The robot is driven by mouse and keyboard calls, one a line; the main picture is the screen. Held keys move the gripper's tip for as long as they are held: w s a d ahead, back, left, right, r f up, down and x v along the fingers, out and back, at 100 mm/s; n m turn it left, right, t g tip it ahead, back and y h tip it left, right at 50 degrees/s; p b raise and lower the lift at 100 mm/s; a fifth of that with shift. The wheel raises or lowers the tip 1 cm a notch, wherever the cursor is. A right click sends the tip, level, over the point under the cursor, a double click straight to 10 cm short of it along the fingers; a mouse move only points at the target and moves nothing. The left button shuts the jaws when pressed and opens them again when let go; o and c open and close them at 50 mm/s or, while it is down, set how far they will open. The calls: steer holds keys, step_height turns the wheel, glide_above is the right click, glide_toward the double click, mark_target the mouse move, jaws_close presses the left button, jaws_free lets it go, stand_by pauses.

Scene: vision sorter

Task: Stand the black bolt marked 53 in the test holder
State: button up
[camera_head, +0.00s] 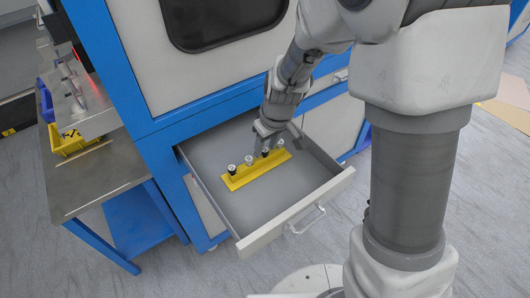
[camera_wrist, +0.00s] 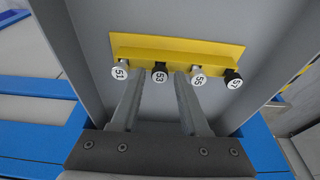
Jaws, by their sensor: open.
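The black bolt marked 53 (camera_wrist: 160,74) stands in a yellow rack (camera_wrist: 210,47) in an open drawer. Its round white label faces the wrist camera. In the head view this bolt (camera_head: 265,154) is partly hidden at my fingertips. My gripper (camera_head: 266,147) is open over the rack. In the wrist view the fingers of my gripper (camera_wrist: 159,75) lie on either side of bolt 53; I cannot tell whether they touch it. I cannot pick out the test holder with certainty in either view.
White bolt 51 (camera_wrist: 120,72) and white bolt 55 (camera_wrist: 197,75) flank bolt 53 closely; black bolt 57 (camera_wrist: 233,78) is at the rack's end. The drawer (camera_head: 215,143) has walls around the rack. A metal table (camera_head: 95,180) at left carries a yellow bin (camera_head: 69,145).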

mark_target(267, 151)
jaws_close()
steer(key=shift+r, duration=0.15)
steer(key=shift+r+p, duration=2.1)
steer(key=shift+r, duration=0.55)
steer(key=shift+d, duration=0.1)
